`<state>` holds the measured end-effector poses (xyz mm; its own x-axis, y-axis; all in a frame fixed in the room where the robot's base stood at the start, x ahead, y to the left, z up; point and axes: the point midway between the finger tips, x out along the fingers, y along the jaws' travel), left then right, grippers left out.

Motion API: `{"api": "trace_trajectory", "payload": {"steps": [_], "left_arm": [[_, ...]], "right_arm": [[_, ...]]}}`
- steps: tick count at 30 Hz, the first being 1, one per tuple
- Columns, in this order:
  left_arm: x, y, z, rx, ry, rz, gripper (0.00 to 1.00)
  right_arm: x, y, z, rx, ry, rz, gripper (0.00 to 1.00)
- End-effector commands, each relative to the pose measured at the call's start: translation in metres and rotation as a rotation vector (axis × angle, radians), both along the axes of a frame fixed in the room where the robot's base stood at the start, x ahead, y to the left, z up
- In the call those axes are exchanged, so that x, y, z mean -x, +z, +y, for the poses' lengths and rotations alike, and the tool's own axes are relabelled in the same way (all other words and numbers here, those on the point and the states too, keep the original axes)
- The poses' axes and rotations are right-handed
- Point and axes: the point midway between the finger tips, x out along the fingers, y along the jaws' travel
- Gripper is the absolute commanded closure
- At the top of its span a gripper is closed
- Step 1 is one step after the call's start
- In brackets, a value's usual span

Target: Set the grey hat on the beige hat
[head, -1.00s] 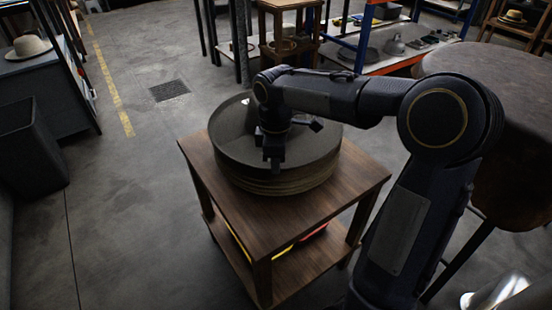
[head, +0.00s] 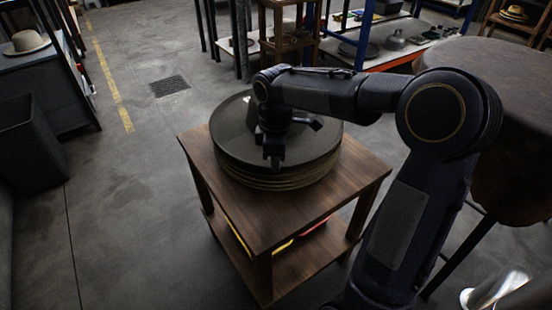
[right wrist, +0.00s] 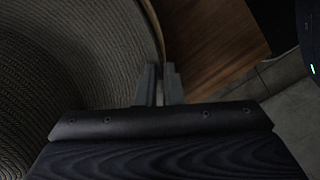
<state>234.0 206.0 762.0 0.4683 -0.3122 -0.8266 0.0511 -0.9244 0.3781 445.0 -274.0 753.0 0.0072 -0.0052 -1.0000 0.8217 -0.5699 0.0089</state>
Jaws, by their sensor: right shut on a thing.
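The grey hat (head: 228,135), dark and wide-brimmed, lies nearly level on top of a stack of lighter hats on a small wooden table. The beige hat (head: 250,179) appears to be in that stack under it; only brim edges show, so I cannot tell the layers apart. My right gripper (head: 274,160) is over the near side of the grey hat and shut on its brim, hiding part of the crown. In the right wrist view, the right gripper's fingers (right wrist: 161,84) pinch the rim of the woven brim (right wrist: 90,50). My left gripper is not in view.
The wooden table (head: 225,207) has bare room at its front and right, and coloured items on its lower shelf. A round table (head: 490,75) stands at the right. A dark bin (head: 25,150) and a bench with a pale hat (head: 27,43) are at the left.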

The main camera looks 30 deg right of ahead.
Motion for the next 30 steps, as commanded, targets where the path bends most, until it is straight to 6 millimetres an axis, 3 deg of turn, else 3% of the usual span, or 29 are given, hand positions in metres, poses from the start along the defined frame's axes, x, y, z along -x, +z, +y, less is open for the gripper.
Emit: {"api": "trace_trajectory", "payload": {"steps": [14, 15, 20, 30], "left_arm": [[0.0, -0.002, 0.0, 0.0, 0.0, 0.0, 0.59], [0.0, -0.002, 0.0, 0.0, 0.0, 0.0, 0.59], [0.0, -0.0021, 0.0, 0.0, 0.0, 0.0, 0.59], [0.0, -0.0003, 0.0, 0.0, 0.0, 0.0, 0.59]], "right_arm": [[0.0004, -0.006, 0.0002, 0.0, 0.001, 0.002, 1.0], [0.0006, -0.0062, 0.0001, 0.0, 0.001, 0.004, 0.88], [0.0003, -0.0061, -0.0002, 0.001, 0.0, 0.003, 0.67], [0.0, -0.0023, -0.001, 0.002, -0.001, 0.001, 0.67]]}}
